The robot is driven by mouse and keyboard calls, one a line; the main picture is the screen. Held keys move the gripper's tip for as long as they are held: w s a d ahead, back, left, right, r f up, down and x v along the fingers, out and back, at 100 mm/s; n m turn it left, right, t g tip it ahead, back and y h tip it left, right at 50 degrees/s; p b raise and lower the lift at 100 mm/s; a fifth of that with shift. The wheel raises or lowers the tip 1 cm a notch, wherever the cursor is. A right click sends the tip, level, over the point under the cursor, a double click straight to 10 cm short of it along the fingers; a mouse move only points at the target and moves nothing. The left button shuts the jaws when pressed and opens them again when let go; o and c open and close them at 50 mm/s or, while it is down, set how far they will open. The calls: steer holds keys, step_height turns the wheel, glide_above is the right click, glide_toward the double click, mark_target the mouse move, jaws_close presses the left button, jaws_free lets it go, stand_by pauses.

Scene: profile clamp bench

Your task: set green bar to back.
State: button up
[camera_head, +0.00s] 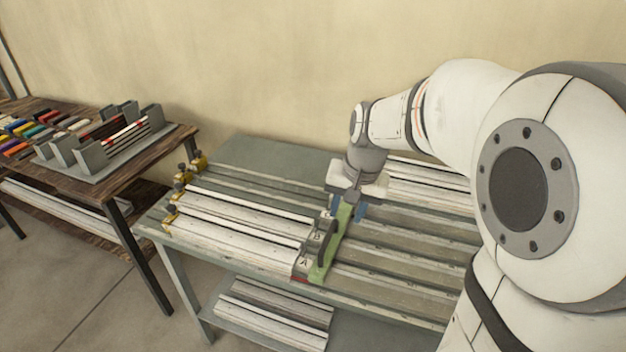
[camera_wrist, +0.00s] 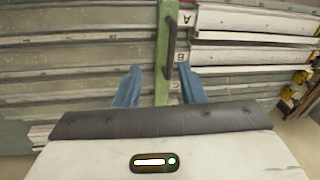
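The green bar (camera_head: 335,243) lies crosswise over the rails of the grey bench, beside a row of lettered plates; I can read A (camera_head: 304,262) near the front and B behind it. The bar has a dark handle along it. In the wrist view the bar (camera_wrist: 163,40) runs from the top edge down between my fingers, with the handle (camera_wrist: 171,45) on its right side. My gripper (camera_wrist: 160,70) is open, with one blue finger on each side of the bar and gaps to both. The bar's far end is hidden under my gripper (camera_head: 347,208).
White profiles (camera_head: 240,232) lie left of the bar, with yellow clamps (camera_head: 172,215) at their left ends. More white profiles (camera_head: 428,178) lie at the back right. The front right rails (camera_head: 390,280) are empty. A wooden table (camera_head: 135,160) with a grey rack stands left.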

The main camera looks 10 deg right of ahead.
steer(key=m+b, duration=0.1)
steer(key=m, duration=0.1)
glide_toward(330, 233)
steer(key=shift+g+y, duration=0.3)
steer(key=f, duration=0.2)
steer(key=w+f, duration=0.1)
steer(key=f, duration=0.2)
steer(key=a+f, duration=0.1)
steer(key=f, duration=0.2)
steer(key=shift+w, duration=0.15)
jaws_close()
